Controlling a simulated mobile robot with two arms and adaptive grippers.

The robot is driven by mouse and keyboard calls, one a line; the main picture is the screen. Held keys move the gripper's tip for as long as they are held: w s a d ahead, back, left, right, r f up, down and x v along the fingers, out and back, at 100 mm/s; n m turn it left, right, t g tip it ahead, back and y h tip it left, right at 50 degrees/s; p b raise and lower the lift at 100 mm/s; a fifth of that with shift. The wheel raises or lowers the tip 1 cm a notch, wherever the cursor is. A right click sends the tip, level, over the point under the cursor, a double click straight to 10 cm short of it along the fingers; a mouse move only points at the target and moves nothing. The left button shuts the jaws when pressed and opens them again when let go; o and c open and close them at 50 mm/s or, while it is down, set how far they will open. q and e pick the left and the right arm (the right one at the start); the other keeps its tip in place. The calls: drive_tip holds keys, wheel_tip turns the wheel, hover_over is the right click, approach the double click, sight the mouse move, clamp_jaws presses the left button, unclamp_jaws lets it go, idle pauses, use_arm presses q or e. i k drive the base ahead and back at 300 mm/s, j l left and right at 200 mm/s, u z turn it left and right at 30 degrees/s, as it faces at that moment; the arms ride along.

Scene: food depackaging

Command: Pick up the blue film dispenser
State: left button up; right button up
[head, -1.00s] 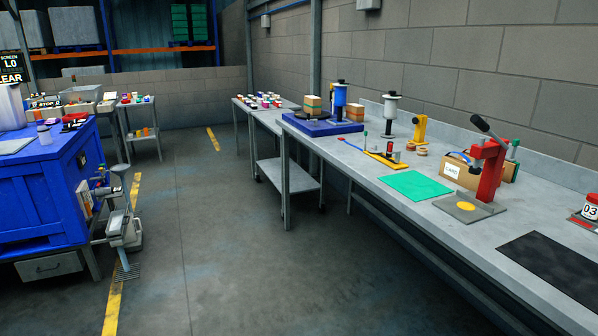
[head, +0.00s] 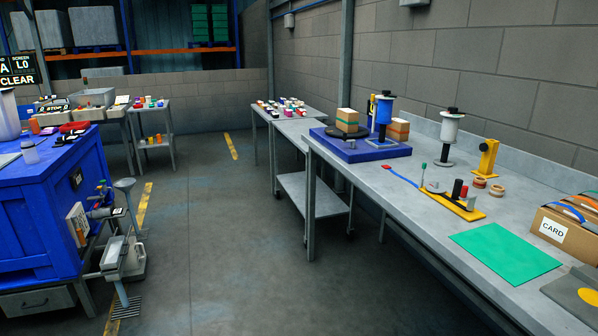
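The blue film dispenser (head: 383,112) is an upright blue roll with a black knob on top. It stands toward the back of the long grey bench, at the blue platform (head: 362,153) that bears a turntable and a taped cardboard box (head: 347,120). A similar dispenser with a white roll (head: 450,128) stands to its right. The lower end of the blue dispenser is small, and I cannot tell exactly what it rests on. Neither of my grippers is in view.
The bench (head: 400,210) also bears a yellow tool board (head: 455,207), a green mat (head: 505,252) and a cardboard box marked CARD (head: 553,228). A blue crate (head: 35,215) stands at the left, with a grey device (head: 122,255) beside it. The floor between is clear.

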sight(385, 103)
drive_tip(key=i, duration=1.75)
drive_tip(key=i+j+z, duration=0.1)
drive_tip(key=i+z, duration=0.35)
drive_tip(key=i+j+z, duration=0.45)
drive_tip(key=i, duration=0.15)
drive_tip(key=i+l, duration=0.05)
drive_tip(key=l, duration=0.05)
